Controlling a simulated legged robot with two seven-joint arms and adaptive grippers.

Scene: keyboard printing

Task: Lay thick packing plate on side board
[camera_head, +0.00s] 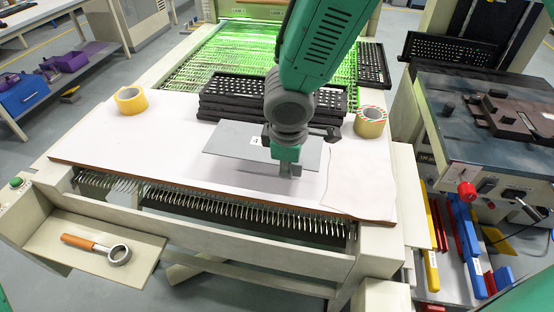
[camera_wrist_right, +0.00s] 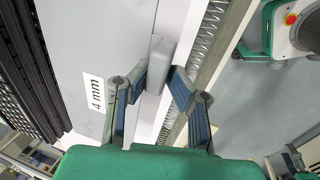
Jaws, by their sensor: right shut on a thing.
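A flat grey packing plate (camera_head: 225,141) lies over the white board (camera_head: 110,150) at the machine front. A white "4 mm" label (camera_wrist_right: 93,93) is on the plate in the right wrist view. My right gripper (camera_head: 289,168) is at the plate's near edge, shut on the plate's small grey grip block (camera_wrist_right: 155,62). The gripper and arm hide part of the plate. Whether the plate touches the board, I cannot tell. My left gripper is not in view.
Stacked black perforated racks (camera_head: 225,98) stand just behind the plate. A yellow tape roll (camera_head: 131,100) is at the left, a striped roll (camera_head: 370,121) at the right. A pale sheet (camera_head: 362,180) covers the board's right end. The board's left part is clear.

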